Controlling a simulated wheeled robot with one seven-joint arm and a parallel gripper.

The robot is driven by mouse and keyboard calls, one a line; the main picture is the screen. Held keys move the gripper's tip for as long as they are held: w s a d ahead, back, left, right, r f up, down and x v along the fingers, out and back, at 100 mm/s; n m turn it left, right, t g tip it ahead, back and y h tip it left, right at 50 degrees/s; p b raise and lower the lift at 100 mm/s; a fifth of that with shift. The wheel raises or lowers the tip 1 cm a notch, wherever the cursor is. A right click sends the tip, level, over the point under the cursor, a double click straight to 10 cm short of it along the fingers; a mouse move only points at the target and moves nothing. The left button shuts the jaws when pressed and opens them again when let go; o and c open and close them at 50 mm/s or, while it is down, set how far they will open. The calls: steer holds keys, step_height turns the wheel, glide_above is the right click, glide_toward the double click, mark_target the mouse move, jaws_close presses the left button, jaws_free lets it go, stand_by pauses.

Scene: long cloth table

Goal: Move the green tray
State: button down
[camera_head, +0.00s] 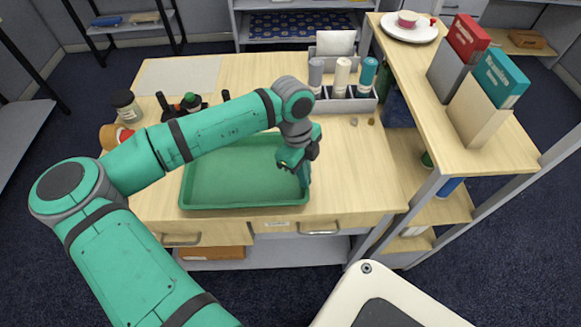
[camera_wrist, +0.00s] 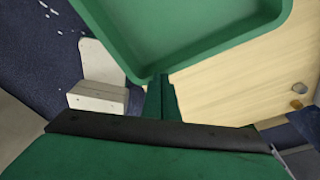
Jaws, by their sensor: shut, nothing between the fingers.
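The green tray (camera_head: 245,202) lies on the wooden table. It is empty where it shows, and my arm covers part of its back edge. My gripper (camera_head: 304,180) points down at the tray's right rim, near its front right corner. In the wrist view, my gripper's fingers (camera_wrist: 160,98) are together just beside the corner of the tray (camera_wrist: 205,58), with nothing between them. I cannot tell whether they touch the rim.
A grey organizer (camera_head: 345,105) with several bottles stands behind the tray to the right. A shelf (camera_head: 415,75) with books and a plate borders the table's right side. A jar (camera_head: 127,106) stands at the back left. Bare tabletop (camera_head: 350,175) lies right of the tray.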

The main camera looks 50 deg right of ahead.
steer(key=shift+w+f, duration=0.1)
steer(key=shift+f, duration=0.55)
steer(key=shift+a+f, duration=0.1)
steer(key=shift+a, duration=0.05)
steer(key=shift+w, duration=0.15)
